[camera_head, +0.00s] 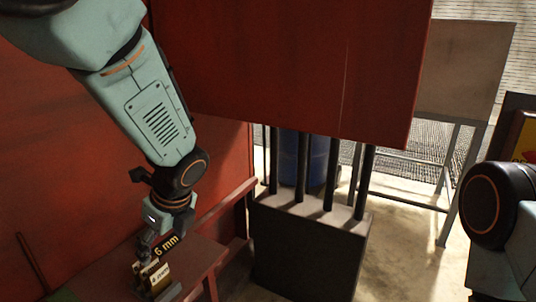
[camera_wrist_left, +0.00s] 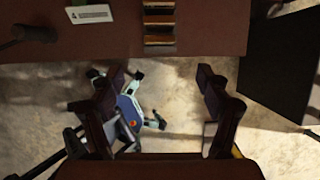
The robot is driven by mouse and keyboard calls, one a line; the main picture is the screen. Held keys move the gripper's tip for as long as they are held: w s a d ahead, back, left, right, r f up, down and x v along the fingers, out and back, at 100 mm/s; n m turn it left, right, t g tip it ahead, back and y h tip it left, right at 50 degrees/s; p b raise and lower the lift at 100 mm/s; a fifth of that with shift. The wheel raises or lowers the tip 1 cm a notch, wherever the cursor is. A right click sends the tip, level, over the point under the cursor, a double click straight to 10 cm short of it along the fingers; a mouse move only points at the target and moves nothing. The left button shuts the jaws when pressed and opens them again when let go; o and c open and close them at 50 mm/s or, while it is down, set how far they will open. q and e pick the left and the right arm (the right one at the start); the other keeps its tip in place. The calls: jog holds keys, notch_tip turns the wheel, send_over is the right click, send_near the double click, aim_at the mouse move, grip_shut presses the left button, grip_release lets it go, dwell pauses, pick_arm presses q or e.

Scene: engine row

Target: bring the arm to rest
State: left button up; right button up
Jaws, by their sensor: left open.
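My left arm (camera_head: 150,105) hangs down from the upper left in the head view, its wrist above a red-brown bench (camera_head: 205,254). My left gripper (camera_wrist_left: 162,105) is open in the left wrist view, with its dark fingers spread apart. Nothing is held between them; the floor and part of my body show beyond. In the head view its fingertips are hard to make out. My right arm (camera_head: 500,220) shows at the right edge of the head view; its gripper is out of frame.
Labelled pieces, one reading "6 mm" (camera_head: 167,246), show close to the left wrist. A slotted rack (camera_wrist_left: 159,24) and a white card (camera_wrist_left: 90,14) lie on the bench. A large red panel (camera_head: 290,70) hangs ahead, above a dark box with posts (camera_head: 305,255). Pale floor lies right.

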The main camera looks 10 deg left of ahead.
aim_at(159, 269)
pick_arm(q)
jog(key=x, duration=1.2)
jog(key=shift+r, duration=0.4)
jog(key=shift+s+d+r, duration=0.1)
